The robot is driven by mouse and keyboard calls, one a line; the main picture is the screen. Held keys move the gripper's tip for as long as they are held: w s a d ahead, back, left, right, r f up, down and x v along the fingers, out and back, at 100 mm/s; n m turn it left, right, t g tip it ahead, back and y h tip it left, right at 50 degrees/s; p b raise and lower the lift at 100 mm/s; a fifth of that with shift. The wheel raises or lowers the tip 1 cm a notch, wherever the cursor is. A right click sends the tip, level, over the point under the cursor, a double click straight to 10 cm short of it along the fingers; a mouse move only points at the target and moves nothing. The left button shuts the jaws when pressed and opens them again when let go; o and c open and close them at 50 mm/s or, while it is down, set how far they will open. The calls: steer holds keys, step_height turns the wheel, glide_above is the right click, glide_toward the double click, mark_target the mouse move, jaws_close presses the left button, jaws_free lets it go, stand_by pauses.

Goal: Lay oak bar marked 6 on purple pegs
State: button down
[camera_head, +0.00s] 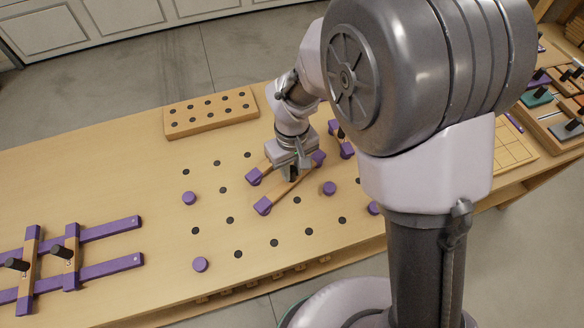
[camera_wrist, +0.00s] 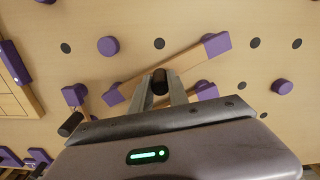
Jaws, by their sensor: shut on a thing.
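My gripper (camera_head: 292,174) is over the peg area of the bench. In the wrist view its fingers (camera_wrist: 160,90) are closed around a dark upright knob (camera_wrist: 160,77). The knob belongs to an oak bar (camera_wrist: 177,67) with purple ends, which also shows slanting under the gripper in the head view (camera_head: 285,188). I cannot read its number or tell whether it touches the bench. Round purple pegs stand at left (camera_head: 190,198), front left (camera_head: 200,264), right of the bar (camera_head: 329,188) and far right (camera_head: 374,208).
A third (camera_head: 347,151) is beside my arm. Bars on purple rails (camera_head: 110,268) are at left; a drilled oak block (camera_head: 211,112) is at the back. Dark holes dot the bench.

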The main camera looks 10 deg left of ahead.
steer(key=shift+f, duration=0.2)
stand_by(0.5)
steer(key=c, duration=1.2)
jaws_free()
steer(key=o, duration=0.4)
step_height(320, 180, up, 8)
steer(key=p, duration=0.6)
